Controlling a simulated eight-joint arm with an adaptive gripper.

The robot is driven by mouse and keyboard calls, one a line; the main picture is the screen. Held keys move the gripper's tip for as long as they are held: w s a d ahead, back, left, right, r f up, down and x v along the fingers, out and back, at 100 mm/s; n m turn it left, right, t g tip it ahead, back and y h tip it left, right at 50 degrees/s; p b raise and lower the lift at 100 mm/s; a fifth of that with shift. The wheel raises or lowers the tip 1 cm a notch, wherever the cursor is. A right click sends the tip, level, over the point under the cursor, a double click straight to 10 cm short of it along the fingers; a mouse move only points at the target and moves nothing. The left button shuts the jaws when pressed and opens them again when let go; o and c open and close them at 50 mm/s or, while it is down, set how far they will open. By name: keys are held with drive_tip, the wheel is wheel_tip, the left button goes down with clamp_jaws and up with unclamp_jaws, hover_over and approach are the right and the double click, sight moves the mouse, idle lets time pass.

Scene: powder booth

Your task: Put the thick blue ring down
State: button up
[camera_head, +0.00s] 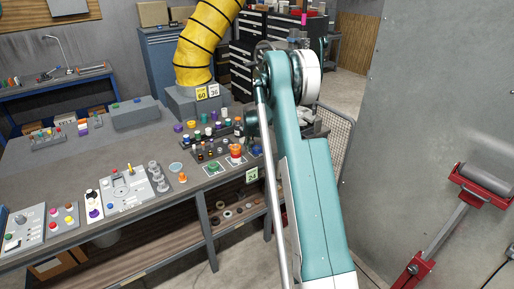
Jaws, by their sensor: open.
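My arm rises through the middle of the head view and bends at the top. My gripper is hidden behind it, so its fingers do not show. A small dark blue thing (257,148) shows at the arm's left edge, on or just above the right end of the workbench (140,226). It is partly covered, and I cannot tell whether it is the thick blue ring. A light blue round piece (176,167) lies flat on the bench, left of the marked cards.
An orange-red container (236,150) stands near the bench's right front edge. Several small bottles and caps stand behind it. A grey control box (130,187) and button panels fill the left front. A yellow hose (205,40) rises behind. Ring-shaped parts (226,214) lie on the lower shelf.

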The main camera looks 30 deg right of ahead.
drive_tip(key=shift+r, duration=0.65)
drive_tip(key=v, duration=1.1)
drive_tip(key=shift+s+a+r, duration=0.15)
